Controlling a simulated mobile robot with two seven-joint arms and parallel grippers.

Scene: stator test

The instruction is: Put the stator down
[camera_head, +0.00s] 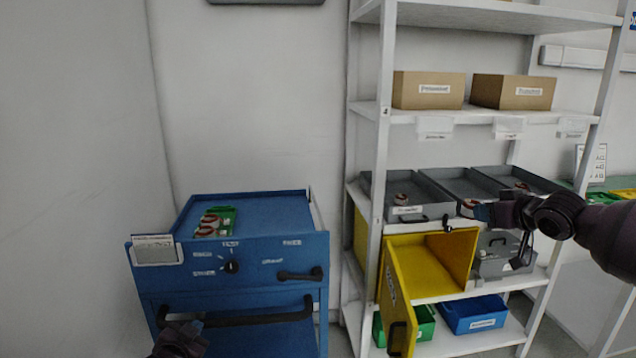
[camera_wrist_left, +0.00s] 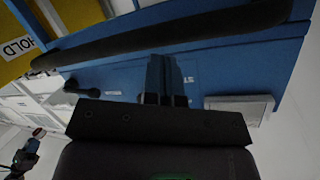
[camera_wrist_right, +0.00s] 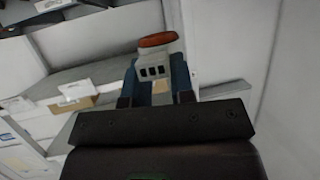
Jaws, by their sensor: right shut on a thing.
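My right gripper (camera_head: 482,211) is shut on a stator, which shows as a small red and white part (camera_head: 470,204) in the head view. In the right wrist view the stator (camera_wrist_right: 155,58) has an orange-red ring and a white block with dark slots, held between the fingers (camera_wrist_right: 155,92). The gripper is in front of the grey bins on the shelf; the exact gap to them cannot be told. My left gripper (camera_head: 182,335) is low by the blue cabinet's black handle bar (camera_head: 250,316). Its fingers (camera_wrist_left: 166,75) are together, with nothing seen between them.
A grey bin (camera_head: 436,212) holds another stator (camera_head: 401,199). A green tray (camera_head: 226,222) with stators lies on the blue cabinet (camera_head: 262,207). A yellow box (camera_head: 450,252) stands with its door (camera_head: 396,305) open. Shelf posts (camera_head: 384,150) flank the bins.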

